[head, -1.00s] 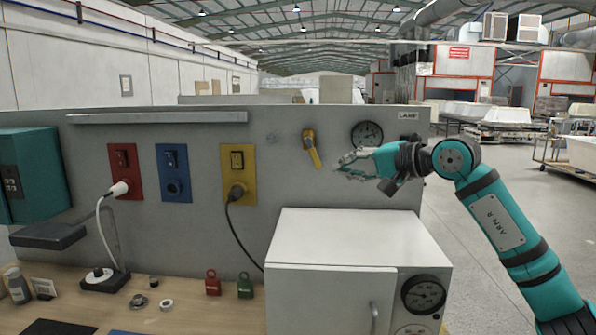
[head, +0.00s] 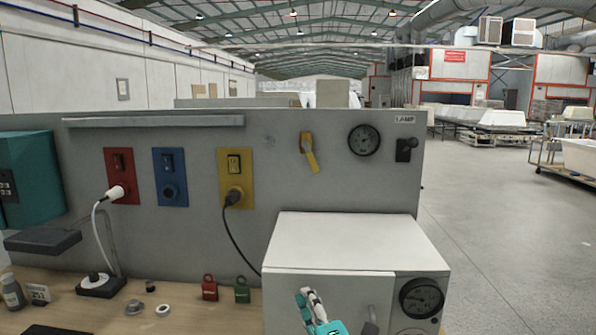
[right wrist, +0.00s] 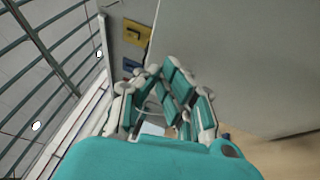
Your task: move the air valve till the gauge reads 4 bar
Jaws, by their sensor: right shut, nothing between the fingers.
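The yellow-handled air valve (head: 309,153) is on the grey back panel, its handle hanging down and leaning slightly right. The round dark gauge (head: 363,140) is just right of it; its reading is too small to make out. My right gripper (head: 308,297) is low in the head view, in front of the white cabinet and well below the valve, touching neither. It is shut and empty. In the right wrist view its teal and grey fingers (right wrist: 165,88) are drawn together. My left gripper is not in view.
The white cabinet (head: 350,242) with a second gauge (head: 422,297) stands below the valve. A lamp switch (head: 405,148) is right of the upper gauge. Red, blue and yellow (head: 236,178) socket plates are to the left. Padlocks (head: 210,287) stand on the bench.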

